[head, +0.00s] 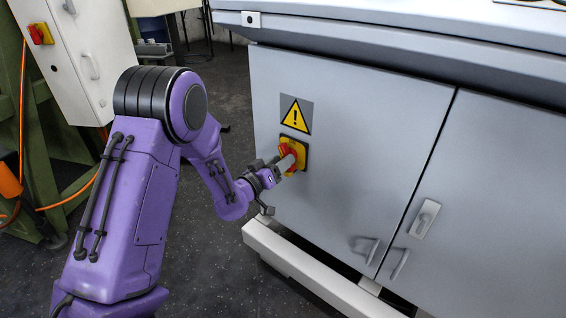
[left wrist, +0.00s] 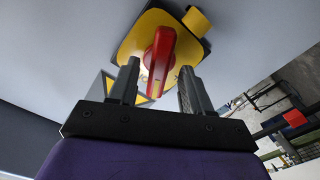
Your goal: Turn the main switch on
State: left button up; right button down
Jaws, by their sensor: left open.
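The main switch (head: 291,151) is a red rotary knob on a yellow plate, on the grey cabinet door below a yellow warning sign (head: 296,114). In the left wrist view the red knob (left wrist: 159,58) stands out from its yellow plate (left wrist: 137,38), between and just beyond my fingertips. My left gripper (head: 284,165) is at the switch, its fingers partly covering the knob in the head view. In the left wrist view the left gripper (left wrist: 159,80) has its two fingers apart, one on each side of the knob. I cannot tell whether they touch it. My right gripper is not in view.
The grey cabinet (head: 350,120) has door handles (head: 425,218) at the lower right and a pale base rail (head: 300,270). Another cabinet (head: 80,60) with a similar red and yellow switch (head: 41,33) stands at the far left. Dark floor (head: 225,85) lies between them.

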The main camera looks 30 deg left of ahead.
pick_arm(q)
jog(key=shift+w, duration=0.7)
grip_shut()
jog(key=shift+d, duration=0.1)
jog(key=shift+m, duration=2.7)
grip_release()
